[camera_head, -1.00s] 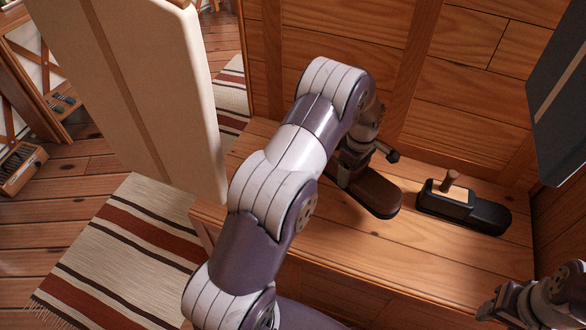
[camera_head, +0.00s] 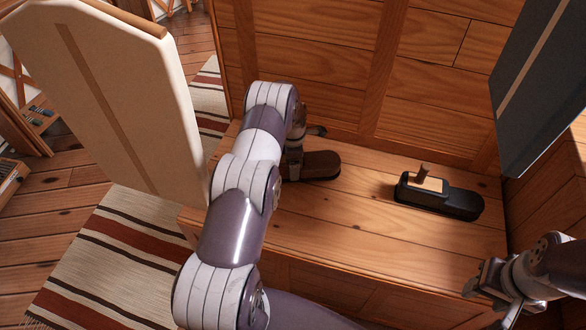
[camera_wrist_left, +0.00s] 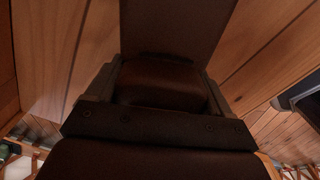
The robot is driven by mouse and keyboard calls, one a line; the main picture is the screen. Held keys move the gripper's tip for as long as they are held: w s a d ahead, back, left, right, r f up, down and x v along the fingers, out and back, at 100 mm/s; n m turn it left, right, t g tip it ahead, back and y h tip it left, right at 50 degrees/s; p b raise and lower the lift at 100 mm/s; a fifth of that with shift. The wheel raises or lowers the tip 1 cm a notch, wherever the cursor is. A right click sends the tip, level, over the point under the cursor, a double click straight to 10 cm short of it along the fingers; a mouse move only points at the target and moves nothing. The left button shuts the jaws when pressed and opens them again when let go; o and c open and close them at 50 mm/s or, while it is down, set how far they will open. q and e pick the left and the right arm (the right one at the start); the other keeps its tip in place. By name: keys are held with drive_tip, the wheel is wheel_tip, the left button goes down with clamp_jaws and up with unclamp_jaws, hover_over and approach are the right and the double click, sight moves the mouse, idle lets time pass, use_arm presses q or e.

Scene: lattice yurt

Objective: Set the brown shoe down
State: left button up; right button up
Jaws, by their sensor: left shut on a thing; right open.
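The brown shoe (camera_head: 321,165) is at the back left of the wooden bench (camera_head: 330,225), its toe pointing right. My left gripper (camera_head: 296,158) is shut on it near its left end, and my left arm hides part of it. I cannot tell whether its sole touches the bench or hangs just above it. In the left wrist view the dark brown shoe (camera_wrist_left: 165,85) fills the space between the fingers. My right gripper (camera_head: 488,296) is open and empty at the lower right, in front of the bench.
A black shoe (camera_head: 462,203) with a light block and a brown peg at its left end stands on the bench to the right. Bare planks lie between the shoes. A cream panel (camera_head: 110,90) stands at left, a dark panel (camera_head: 530,90) at right. A striped rug (camera_head: 110,260) covers the floor.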

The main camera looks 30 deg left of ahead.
use_arm(q)
wheel_tip(320, 180, down, 2)
drive_tip(key=shift+w+f, duration=0.1)
drive_tip(key=shift+f, duration=0.1)
use_arm(e)
drive_tip(key=shift+f, duration=0.3)
